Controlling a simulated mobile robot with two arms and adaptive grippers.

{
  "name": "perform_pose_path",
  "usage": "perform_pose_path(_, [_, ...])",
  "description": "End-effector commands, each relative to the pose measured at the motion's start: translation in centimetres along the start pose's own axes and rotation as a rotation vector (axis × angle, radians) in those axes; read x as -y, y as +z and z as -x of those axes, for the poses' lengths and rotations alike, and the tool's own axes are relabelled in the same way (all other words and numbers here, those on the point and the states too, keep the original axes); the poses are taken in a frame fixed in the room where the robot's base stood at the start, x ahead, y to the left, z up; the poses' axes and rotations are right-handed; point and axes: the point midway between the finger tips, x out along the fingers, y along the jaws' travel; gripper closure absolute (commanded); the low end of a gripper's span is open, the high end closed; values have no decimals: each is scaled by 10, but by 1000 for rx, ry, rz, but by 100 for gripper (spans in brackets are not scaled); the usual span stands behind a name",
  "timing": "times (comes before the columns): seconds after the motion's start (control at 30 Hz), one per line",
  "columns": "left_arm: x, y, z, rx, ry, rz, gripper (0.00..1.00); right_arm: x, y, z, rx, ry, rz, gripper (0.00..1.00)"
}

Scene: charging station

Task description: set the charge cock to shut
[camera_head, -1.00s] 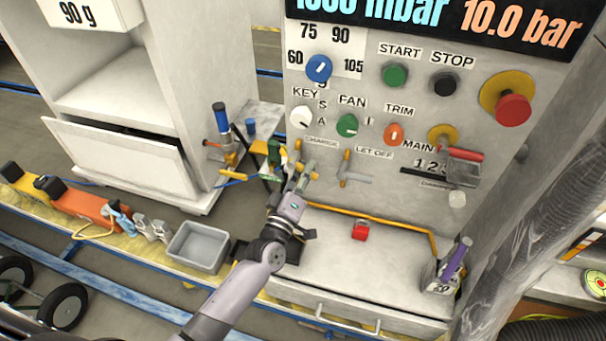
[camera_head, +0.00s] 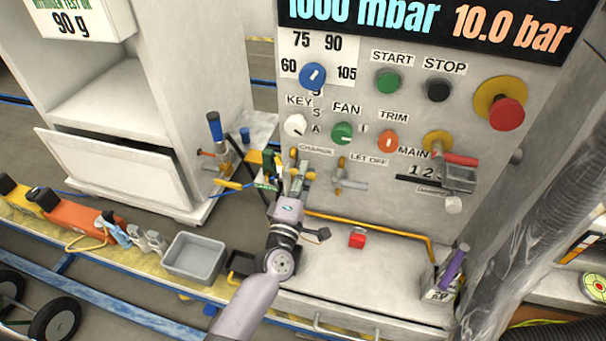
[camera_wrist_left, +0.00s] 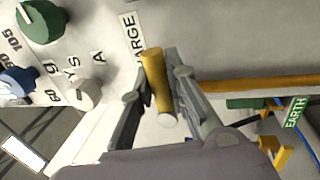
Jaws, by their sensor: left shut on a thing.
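The charge cock shows in the head view as a short yellow handle (camera_head: 292,157) under the CHARGE label on the grey panel. In the left wrist view its yellow handle (camera_wrist_left: 154,78) stands between my two finger pads, close to the CHARGE lettering. My left gripper (camera_head: 293,178) is at the cock, shut on this handle; its fingers (camera_wrist_left: 160,80) also show in the left wrist view. The gripper hides part of the cock's body in the head view. My right gripper is not in view.
The LET OFF cock (camera_head: 342,172) sits close to the right.

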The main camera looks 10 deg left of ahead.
Motion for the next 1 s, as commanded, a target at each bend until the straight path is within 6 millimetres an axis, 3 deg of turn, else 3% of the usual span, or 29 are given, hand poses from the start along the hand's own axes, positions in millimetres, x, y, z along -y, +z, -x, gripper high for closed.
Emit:
perform_pose_path(0.33, [1, 0, 0, -2, -2, 9, 100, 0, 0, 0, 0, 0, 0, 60])
perform_pose_path(0.37, [1, 0, 0, -2, -2, 9, 85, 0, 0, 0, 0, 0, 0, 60])
perform_pose_path(0.67, [0, 0, 0, -1, -1, 6, 65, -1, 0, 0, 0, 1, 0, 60])
perform_pose_path(1.0, [0, 0, 2, -1, -1, 4, 64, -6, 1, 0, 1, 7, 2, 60])
